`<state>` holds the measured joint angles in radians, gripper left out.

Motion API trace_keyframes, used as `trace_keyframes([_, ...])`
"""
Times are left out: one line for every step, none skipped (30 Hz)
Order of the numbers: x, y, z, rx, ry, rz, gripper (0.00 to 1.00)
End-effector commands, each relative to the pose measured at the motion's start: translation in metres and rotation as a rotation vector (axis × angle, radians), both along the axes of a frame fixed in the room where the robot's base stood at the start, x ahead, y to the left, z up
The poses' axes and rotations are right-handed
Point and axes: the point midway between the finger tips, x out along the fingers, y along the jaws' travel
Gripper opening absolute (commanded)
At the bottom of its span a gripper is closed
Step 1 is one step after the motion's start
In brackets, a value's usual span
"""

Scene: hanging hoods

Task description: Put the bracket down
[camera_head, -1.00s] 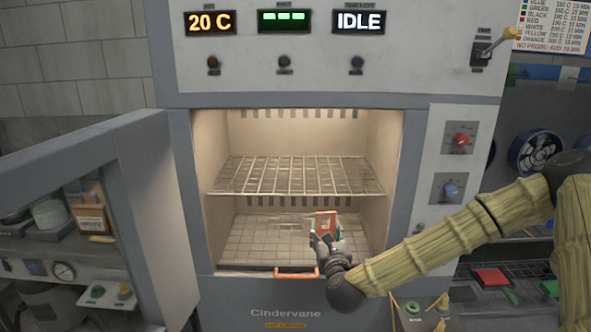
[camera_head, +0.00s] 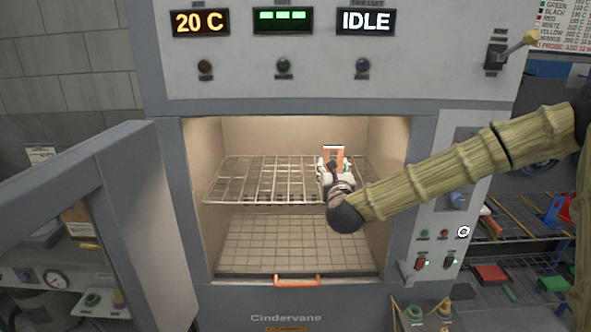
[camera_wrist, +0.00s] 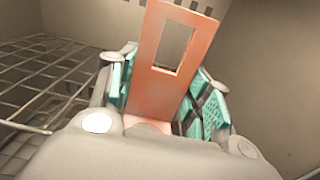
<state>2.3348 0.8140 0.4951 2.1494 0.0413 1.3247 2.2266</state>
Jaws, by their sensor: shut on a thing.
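An orange bracket (camera_head: 334,155) with a rectangular cut-out stands upright in my gripper (camera_head: 334,168), inside the open oven at the right part of the wire rack (camera_head: 262,182). In the wrist view the teal-padded fingers of my gripper (camera_wrist: 165,95) are shut on the lower part of the bracket (camera_wrist: 158,80). The rack (camera_wrist: 45,85) shows at the left there. The bracket's lower end is hidden by my gripper, so I cannot tell whether it touches the rack.
The oven door (camera_head: 110,220) is swung open to the left. The oven floor (camera_head: 270,245) and the rack's left part are bare. An orange handle (camera_head: 297,280) sits at the opening's lower edge. The side wall is close on the right of my gripper.

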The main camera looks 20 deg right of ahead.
Motion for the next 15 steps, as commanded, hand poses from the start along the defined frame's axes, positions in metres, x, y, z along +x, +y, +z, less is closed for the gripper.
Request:
trace_keyframes([0.007,0.005,0.003,-0.002,-0.001,0.001,0.11])
trace_keyframes([0.011,0.007,0.003,-0.003,0.0,0.001,0.11])
trace_keyframes([0.016,0.01,0.002,-0.004,0.0,0.001,0.11])
trace_keyframes([0.02,0.013,0.002,-0.004,-0.001,0.001,0.11])
trace_keyframes([0.023,0.015,0.001,-0.003,-0.001,0.002,0.11])
trace_keyframes([0.028,0.019,0.0,-0.003,0.0,0.003,0.11])
trace_keyframes([0.032,0.021,0.0,-0.004,-0.001,0.002,0.11])
trace_keyframes([0.036,0.023,0.0,-0.003,-0.001,0.002,0.11])
trace_keyframes([0.04,0.027,0.0,-0.003,-0.001,0.003,0.11])
trace_keyframes([0.044,0.029,-0.001,-0.003,-0.001,0.002,0.11])
trace_keyframes([0.048,0.031,-0.002,-0.003,-0.001,0.002,0.11])
trace_keyframes([0.053,0.036,-0.002,-0.003,-0.001,0.004,0.11])
trace_keyframes([0.057,0.038,-0.002,-0.003,-0.001,0.003,0.11])
trace_keyframes([0.061,0.04,-0.003,-0.002,0.0,0.003,0.11])
trace_keyframes([0.066,0.044,-0.003,-0.003,0.0,0.004,0.11])
